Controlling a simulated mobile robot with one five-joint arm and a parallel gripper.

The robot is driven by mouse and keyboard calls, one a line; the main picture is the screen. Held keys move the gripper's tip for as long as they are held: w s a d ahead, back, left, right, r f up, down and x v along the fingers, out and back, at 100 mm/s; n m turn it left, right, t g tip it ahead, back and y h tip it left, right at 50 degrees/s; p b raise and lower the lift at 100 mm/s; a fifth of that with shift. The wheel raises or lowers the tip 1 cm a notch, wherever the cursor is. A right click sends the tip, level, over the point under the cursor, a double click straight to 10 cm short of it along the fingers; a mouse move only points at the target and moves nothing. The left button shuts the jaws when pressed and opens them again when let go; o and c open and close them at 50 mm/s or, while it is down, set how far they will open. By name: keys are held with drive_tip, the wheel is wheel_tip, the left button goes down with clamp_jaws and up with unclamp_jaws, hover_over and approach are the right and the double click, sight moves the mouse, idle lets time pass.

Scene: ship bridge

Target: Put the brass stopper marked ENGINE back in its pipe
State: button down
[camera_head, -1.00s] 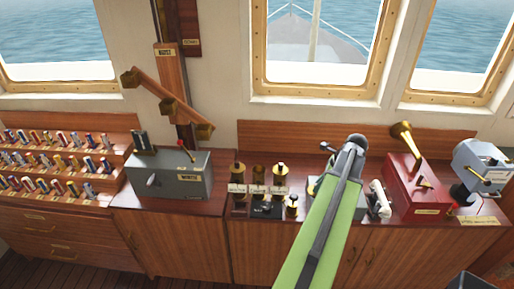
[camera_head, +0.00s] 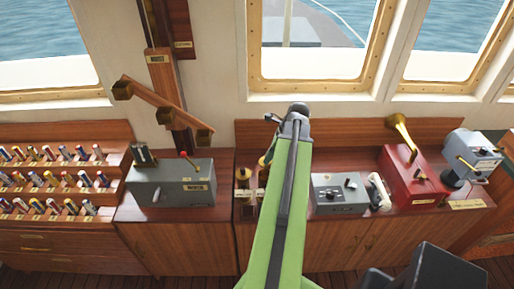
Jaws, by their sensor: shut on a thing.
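My green arm (camera_head: 277,215) reaches up across the middle of the view. Its dark joint (camera_head: 298,110) is at the top, and the arm hides whatever is behind it. I cannot make out my gripper's jaws or anything held in them. Just left of the arm on the counter, a brass pipe fitting (camera_head: 243,176) stands with a pale label plate (camera_head: 242,195) in front. Another brass piece (camera_head: 263,162) shows partly at the arm's left edge. The label lettering is too small to read. The ENGINE stopper cannot be identified, and the right part of the pipe group is hidden.
A grey box with a red-knobbed lever (camera_head: 172,183) stands left of the pipes. Right of the arm are a grey instrument (camera_head: 338,194), a white handset (camera_head: 379,191), a red box with a brass handle (camera_head: 412,178) and a grey-blue device (camera_head: 470,155). Flag racks (camera_head: 55,180) are far left.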

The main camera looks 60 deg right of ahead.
sight(267, 167)
drive_tip(key=shift+w+a, duration=0.1)
drive_tip(key=shift+w, duration=0.5)
drive_tip(key=shift+s+f, duration=0.15)
wheel_tip(267, 167, down, 7)
drive_tip(key=b, duration=0.7)
drive_tip(key=c, duration=1.2)
unclamp_jaws()
drive_tip(key=p+v, duration=1.6)
drive_tip(key=v, duration=0.1)
drive_tip(key=shift+r, duration=0.25)
